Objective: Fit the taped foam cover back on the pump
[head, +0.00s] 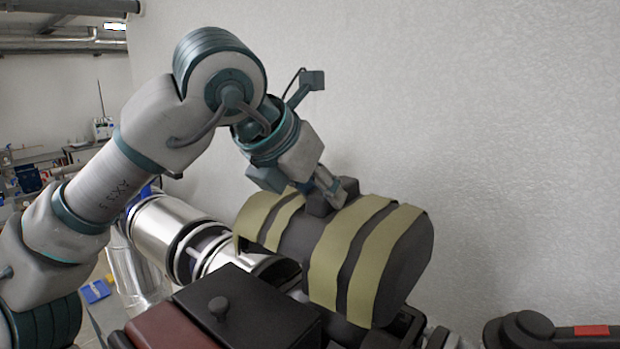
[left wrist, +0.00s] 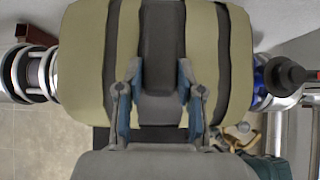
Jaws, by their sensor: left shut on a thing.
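The foam cover (head: 405,255) is a dark grey rounded shell with several olive-yellow tape bands and a raised grey block on top. My left gripper (head: 326,193) comes down onto it from the upper left and is shut on that block. In the left wrist view the fingers (left wrist: 158,85) lie on either side of the block, and the cover (left wrist: 84,60) fills the middle of the picture. The cover sits over the line of the silver pipework, slightly tilted. The pump is mostly hidden beneath it, so I cannot tell whether the cover is fully seated. My right gripper does not show.
Shiny metal-clad piping (head: 165,225) with flanges runs in from the left. A black box with a knob (head: 245,312) and a dark red block (head: 168,330) stand in front. A black part with a red band (head: 590,331) is at lower right. A pale wall (head: 510,150) rises behind.

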